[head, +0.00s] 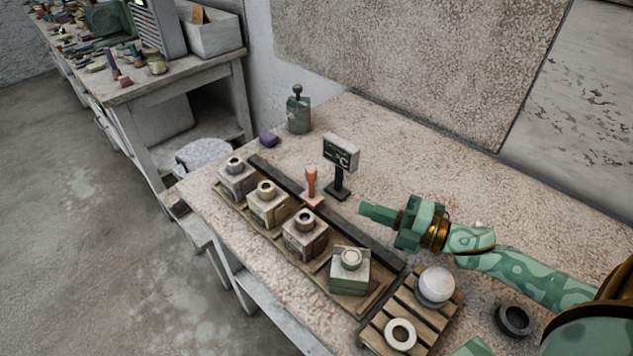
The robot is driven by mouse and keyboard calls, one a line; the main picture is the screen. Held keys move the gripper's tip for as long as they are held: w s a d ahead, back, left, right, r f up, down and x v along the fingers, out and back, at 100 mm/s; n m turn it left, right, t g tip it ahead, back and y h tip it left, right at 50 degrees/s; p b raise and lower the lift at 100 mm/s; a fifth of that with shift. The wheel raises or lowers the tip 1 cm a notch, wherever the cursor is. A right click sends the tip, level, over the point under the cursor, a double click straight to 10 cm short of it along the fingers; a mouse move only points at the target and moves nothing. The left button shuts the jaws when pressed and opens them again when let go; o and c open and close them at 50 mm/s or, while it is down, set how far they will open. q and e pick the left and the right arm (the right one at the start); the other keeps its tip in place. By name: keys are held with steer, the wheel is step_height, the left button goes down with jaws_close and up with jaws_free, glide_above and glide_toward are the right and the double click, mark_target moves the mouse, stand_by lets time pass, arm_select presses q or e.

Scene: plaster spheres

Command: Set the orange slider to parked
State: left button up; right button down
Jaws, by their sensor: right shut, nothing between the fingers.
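The orange slider (311,184) is an upright peg-like handle on a small pale orange base. It stands at a dark straight rail (358,228) that runs from upper left to lower right across the table, and it is in the rail's upper-left half. No mark for parked can be made out. My right gripper (366,211) is shut and empty. It points left over the table, to the right of the slider and apart from it, beyond the rail. My left gripper is not in view.
Several blocks with round tops (268,199) line the rail's near side. A small sign (341,153) stands just behind the slider. A green knobbed block (299,115) and purple lump (268,139) are farther back. A white sphere (436,285) sits on a slatted rack (379,322); a dark ring (515,320) lies right.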

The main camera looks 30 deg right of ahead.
mark_target(311, 185)
steer(key=x, duration=0.3)
steer(key=d+b+x, duration=0.1)
steer(key=x, duration=0.3)
steer(key=w+x, duration=0.1)
steer(key=x, duration=0.2)
steer(key=shift+w+f+b, duration=0.15)
steer(key=shift+w+b, duration=0.15)
steer(key=shift+b, duration=0.05)
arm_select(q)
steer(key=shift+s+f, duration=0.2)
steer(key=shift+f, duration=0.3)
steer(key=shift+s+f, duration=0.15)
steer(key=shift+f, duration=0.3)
arm_select(e)
steer(key=shift+w+d, duration=0.15)
steer(key=shift+w, duration=0.5)
